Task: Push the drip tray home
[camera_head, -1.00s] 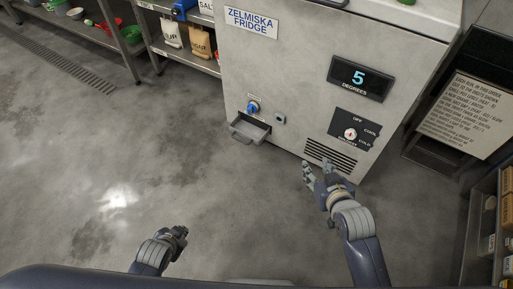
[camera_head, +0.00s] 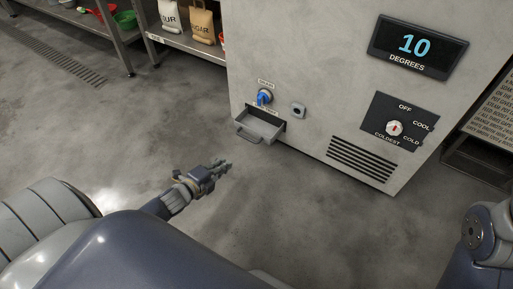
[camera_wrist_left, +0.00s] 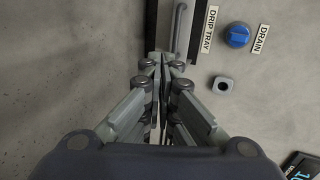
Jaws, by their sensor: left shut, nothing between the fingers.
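The grey drip tray (camera_head: 260,125) sticks out from the low front of the white fridge (camera_head: 310,60), below a blue drain knob (camera_head: 264,96). In the left wrist view the tray (camera_wrist_left: 178,28) shows at the top, beside its DRIP TRAY label (camera_wrist_left: 209,30). My left gripper (camera_head: 226,163) is shut and empty, in front of and below the tray in the head view. In the left wrist view its fingertips (camera_wrist_left: 164,62) are together, pointing at the tray; I cannot tell whether they touch it. My right gripper is out of view; only part of my right arm shows.
A small round-holed fitting (camera_head: 298,110) sits right of the drain knob. A cooling dial (camera_head: 394,128), a vent (camera_head: 360,160) and a display reading 10 (camera_head: 417,45) are farther right. Shelves with bags (camera_head: 202,22) stand at the back left. The floor before the fridge is clear.

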